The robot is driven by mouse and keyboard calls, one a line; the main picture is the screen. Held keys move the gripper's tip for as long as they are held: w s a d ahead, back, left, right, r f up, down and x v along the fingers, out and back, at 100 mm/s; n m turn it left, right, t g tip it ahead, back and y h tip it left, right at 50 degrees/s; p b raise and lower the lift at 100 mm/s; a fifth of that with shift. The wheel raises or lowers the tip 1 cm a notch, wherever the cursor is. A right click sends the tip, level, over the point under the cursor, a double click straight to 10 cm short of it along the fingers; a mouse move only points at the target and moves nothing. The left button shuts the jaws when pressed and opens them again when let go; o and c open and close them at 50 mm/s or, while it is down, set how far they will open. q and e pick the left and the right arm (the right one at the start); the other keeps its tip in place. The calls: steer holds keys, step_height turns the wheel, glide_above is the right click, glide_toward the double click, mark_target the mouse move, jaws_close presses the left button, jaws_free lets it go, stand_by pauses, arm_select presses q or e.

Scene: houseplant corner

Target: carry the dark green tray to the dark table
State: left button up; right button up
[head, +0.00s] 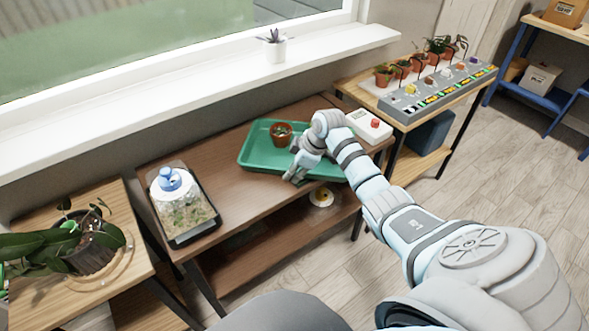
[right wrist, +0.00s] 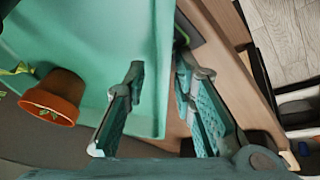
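The green tray (head: 258,150) lies on the dark brown table (head: 225,168), at its right half. My right gripper (head: 294,176) is at the tray's front edge. In the right wrist view the tray (right wrist: 95,25) is at the left, with the pot (right wrist: 55,97) inside. There my right gripper (right wrist: 160,64) has its fingers apart, one over the tray and one outside its rim. I cannot tell whether they touch the rim. My left gripper is not in view.
A dark-rimmed planter box (head: 184,205) with a blue-topped white container stands at the table's left. A white box with a red button (head: 370,126) is at its right end. Light wood tables stand on both sides, the left one with a large potted plant (head: 88,250).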

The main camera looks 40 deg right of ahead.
steer(key=p+v, duration=0.3)
steer(key=v, duration=0.9)
steer(key=shift+r+p, duration=0.15)
steer(key=shift+p, duration=0.2)
